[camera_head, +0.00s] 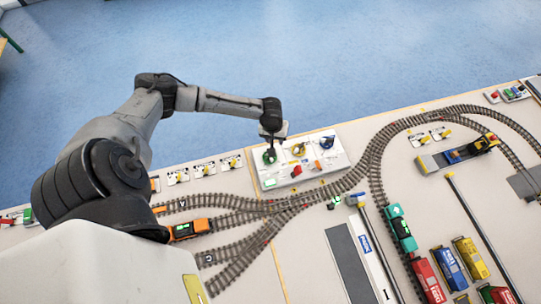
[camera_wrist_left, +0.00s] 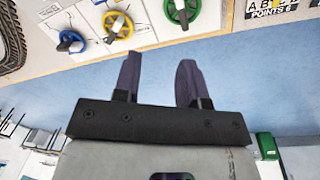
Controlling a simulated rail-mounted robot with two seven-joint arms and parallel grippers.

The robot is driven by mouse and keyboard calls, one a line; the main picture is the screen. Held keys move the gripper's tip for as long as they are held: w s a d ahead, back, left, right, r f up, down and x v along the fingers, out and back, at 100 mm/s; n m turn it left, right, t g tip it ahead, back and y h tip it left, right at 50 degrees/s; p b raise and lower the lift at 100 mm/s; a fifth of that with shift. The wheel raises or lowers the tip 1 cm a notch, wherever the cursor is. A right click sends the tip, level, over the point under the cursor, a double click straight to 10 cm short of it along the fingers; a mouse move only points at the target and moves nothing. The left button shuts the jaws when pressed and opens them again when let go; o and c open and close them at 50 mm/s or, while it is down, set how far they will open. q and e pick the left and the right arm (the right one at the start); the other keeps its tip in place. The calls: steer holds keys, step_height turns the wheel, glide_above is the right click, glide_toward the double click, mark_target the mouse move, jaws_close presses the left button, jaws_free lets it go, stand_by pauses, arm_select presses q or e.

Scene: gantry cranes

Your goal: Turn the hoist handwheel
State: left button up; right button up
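A white control panel (camera_head: 335,160) carries a green handwheel (camera_head: 269,157), a yellow handwheel (camera_head: 298,150) and a blue handwheel (camera_head: 327,142). I cannot read which one is the hoist's. My left gripper (camera_head: 272,148) hangs over the panel's left end, by the green wheel. In the left wrist view, the gripper's two dark fingers (camera_wrist_left: 158,80) are apart with nothing between them. There the green wheel (camera_wrist_left: 181,12), yellow wheel (camera_wrist_left: 118,24) and blue wheel (camera_wrist_left: 71,41) lie beyond the fingertips, with a visible gap. My right gripper is out of view.
Model railway tracks (camera_head: 290,203) curve in front of and right of the panel. An orange locomotive (camera_head: 189,229) stands on the left track. Small lever plates (camera_head: 204,169) line the board's back edge. Coloured containers (camera_head: 450,268) stand at the right front. Blue floor lies behind the board.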

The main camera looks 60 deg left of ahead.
arm_select(q)
steer(key=f+n, duration=0.2)
steer(key=f, duration=0.2)
steer(key=s+f+n+b, duration=0.1)
steer(key=f+n, duration=0.1)
steer(key=f, duration=0.3)
steer(key=f+n+g, duration=0.1)
steer(key=f+n, duration=0.1)
steer(key=f, duration=0.3)
steer(key=shift+s+a+b, duration=0.3)
steer(key=shift+s+b, duration=0.05)
jaws_close()
